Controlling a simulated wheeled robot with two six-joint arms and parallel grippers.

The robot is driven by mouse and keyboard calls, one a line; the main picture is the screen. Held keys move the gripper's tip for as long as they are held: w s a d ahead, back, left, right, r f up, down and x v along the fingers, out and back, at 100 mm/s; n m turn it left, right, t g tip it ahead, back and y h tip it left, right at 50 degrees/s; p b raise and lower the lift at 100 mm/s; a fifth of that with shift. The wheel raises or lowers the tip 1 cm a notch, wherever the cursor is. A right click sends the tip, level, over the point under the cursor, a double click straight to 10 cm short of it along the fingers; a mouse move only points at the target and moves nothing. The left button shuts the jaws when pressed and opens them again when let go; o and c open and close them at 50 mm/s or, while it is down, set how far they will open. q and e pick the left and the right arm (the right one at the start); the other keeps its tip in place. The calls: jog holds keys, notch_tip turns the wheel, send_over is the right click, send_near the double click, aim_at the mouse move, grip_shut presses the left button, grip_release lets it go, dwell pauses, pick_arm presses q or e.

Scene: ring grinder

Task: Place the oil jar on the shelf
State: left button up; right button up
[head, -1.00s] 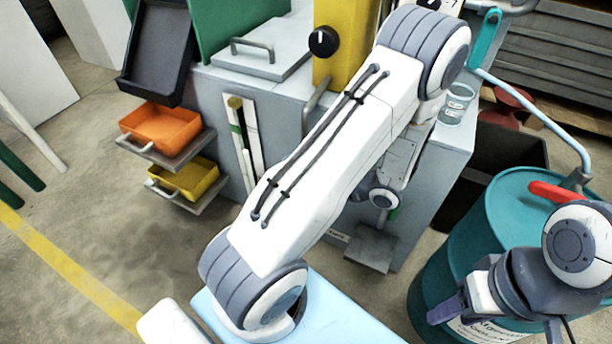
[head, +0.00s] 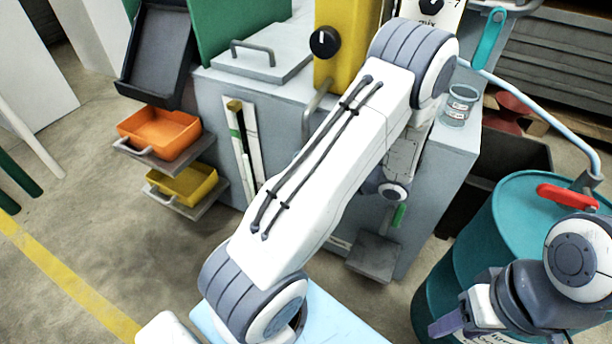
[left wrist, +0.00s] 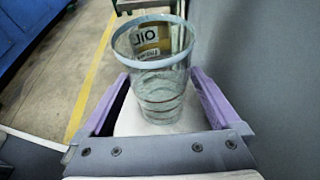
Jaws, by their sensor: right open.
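A clear glass jar with an "OIL" label (left wrist: 155,75) sits between the purple fingers of my left gripper (left wrist: 160,85) in the left wrist view. The fingers lie along both its sides and appear closed on it. In the head view my left gripper is hidden behind my own arm. My right gripper (head: 447,322) is open and empty at the lower right, in front of the teal barrel. I cannot tell for sure which surface is the shelf.
Another glass jar (head: 459,106) stands on the grey machine's right corner. An orange bin (head: 160,132) and a yellow bin (head: 184,184) sit on ledges at the machine's left. The teal barrel (head: 520,215) with a red-handled tap stands at the right.

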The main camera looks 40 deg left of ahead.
pick_arm(q)
jog(key=shift+r, duration=0.2)
jog(key=shift+w+d+r+p, duration=0.1)
jog(key=shift+d+r+p, duration=0.05)
jog(key=shift+d+p, duration=0.15)
jog(key=p+v, duration=0.4)
jog(key=v, duration=0.7)
jog(key=s+d+r+n+t+h, duration=0.1)
jog(key=s+d+r+n+h, duration=0.1)
jog(key=s+d+r+h, duration=0.2)
jog(key=s+d+r+n+t+h, duration=0.1)
jog(key=s+d+r+n+h, duration=0.2)
jog(key=s+d, duration=0.5)
jog(key=s+d+r+n+t+h, duration=0.1)
jog(key=s+d+r+n+h, duration=0.2)
jog(key=s+d+r+h, duration=0.2)
jog(key=s+d+h, duration=0.1)
jog(key=d+h, duration=0.1)
jog(key=d, duration=0.1)
jog(key=shift+s+d, duration=0.35)
jog(key=shift+s, duration=0.05)
